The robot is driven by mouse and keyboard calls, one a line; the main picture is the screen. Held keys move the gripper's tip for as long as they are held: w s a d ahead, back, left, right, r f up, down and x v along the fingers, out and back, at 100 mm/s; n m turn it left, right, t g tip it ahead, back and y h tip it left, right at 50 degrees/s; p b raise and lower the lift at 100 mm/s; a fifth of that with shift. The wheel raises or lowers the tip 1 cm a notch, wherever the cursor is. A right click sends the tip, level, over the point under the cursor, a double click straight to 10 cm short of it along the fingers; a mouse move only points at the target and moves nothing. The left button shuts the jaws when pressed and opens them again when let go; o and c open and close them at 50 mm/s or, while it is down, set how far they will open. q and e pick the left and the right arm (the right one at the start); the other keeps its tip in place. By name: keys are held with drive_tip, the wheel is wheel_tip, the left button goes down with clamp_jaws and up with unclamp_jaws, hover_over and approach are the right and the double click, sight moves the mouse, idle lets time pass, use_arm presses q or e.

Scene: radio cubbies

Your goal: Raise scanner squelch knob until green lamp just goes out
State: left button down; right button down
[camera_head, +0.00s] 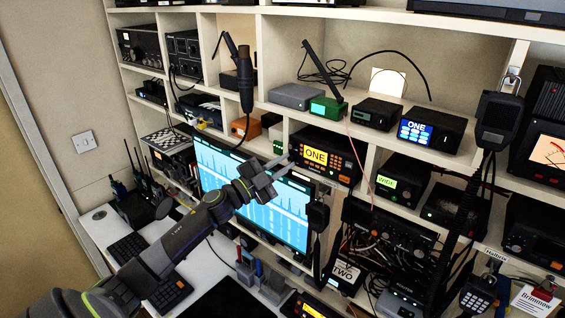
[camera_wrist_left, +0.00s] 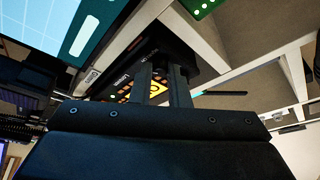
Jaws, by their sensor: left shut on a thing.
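A black radio with a yellow display reading ONE and orange keys, which looks like the scanner (camera_head: 343,151), sits in a middle cubby. My left gripper (camera_head: 284,160) reaches up from the lower left to the left end of its front. In the left wrist view, the two fingers (camera_wrist_left: 166,72) stand against the front of the scanner (camera_wrist_left: 128,80), tilted in that picture. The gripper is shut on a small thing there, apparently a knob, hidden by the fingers. My right gripper is not in view.
A wide monitor (camera_head: 280,214) with a blue spectrum picture stands just below my left gripper. A microphone (camera_head: 245,79) hangs on a boom above it. Shelf dividers and boards frame the cubby closely. A handheld microphone with coiled cord (camera_head: 497,121) hangs at the right.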

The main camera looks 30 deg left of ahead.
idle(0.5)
use_arm(q)
drive_tip(key=c, duration=1.4)
unclamp_jaws()
drive_tip(key=shift+f, duration=0.1)
